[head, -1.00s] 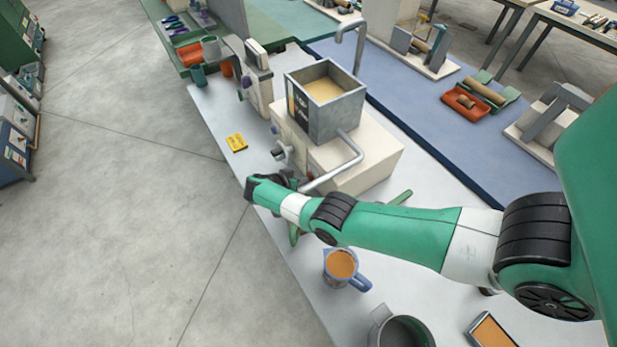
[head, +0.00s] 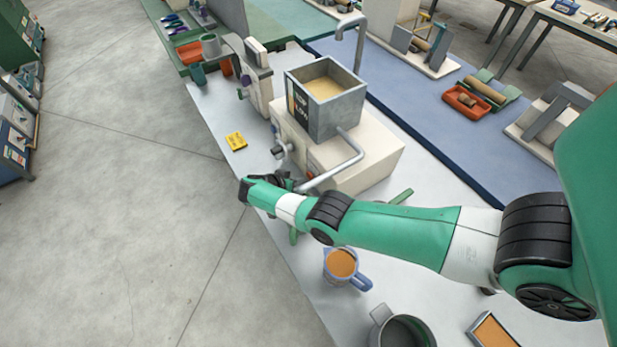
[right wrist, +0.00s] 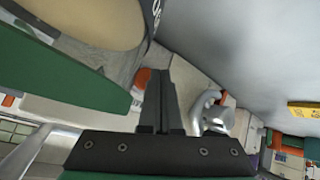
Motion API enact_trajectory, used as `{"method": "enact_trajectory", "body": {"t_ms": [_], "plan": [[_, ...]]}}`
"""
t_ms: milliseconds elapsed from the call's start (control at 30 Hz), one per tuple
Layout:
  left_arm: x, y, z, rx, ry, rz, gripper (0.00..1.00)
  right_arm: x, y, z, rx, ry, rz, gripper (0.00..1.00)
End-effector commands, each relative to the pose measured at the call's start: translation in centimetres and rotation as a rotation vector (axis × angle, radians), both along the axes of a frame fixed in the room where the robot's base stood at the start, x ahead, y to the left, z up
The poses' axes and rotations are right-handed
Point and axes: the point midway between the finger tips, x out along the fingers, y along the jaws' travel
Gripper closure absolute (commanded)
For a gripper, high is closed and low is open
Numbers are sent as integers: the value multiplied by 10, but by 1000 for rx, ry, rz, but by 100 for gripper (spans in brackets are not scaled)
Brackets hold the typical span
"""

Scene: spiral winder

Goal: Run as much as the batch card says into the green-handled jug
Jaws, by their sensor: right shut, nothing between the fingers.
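My right gripper (head: 283,181) is at the front of the dispensing machine (head: 360,165), below its small metal tap (head: 280,150). In the right wrist view its two dark fingers (right wrist: 162,95) are together and empty. The tap (right wrist: 215,115) shows just right of the fingers there, apart from them in the picture. Green pieces (head: 294,238) (head: 400,197) show around my forearm in the head view; the arm hides whatever joins them, so I cannot tell the green-handled jug's full shape or contents. A yellow card (head: 236,142) lies left of the machine; its writing is too small to read.
A grey hopper (head: 340,115) with tan contents sits on the machine. A blue-handled jug (head: 341,265) with orange contents stands in front of my arm. A grey pot (head: 405,332) and a shallow tray (head: 492,332) are nearer. The white bench's left edge borders open floor.

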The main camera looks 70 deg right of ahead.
Motion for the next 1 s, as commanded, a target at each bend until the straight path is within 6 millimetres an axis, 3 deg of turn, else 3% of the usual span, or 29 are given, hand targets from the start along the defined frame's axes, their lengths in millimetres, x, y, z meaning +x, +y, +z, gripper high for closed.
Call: {"method": "enact_trajectory", "body": {"t_ms": [267, 733, 1000], "plan": [[0, 0, -1, 0, 0, 0, 49, 1, 1, 0, 0, 0, 0, 100], [0, 0, -36, 0, 0, 0, 49, 29, 34, -3, 1, -2, 0, 100], [0, 0, -37, 0, 0, 0, 49, 32, 39, 0, 1, 0, 0, 100]]}}
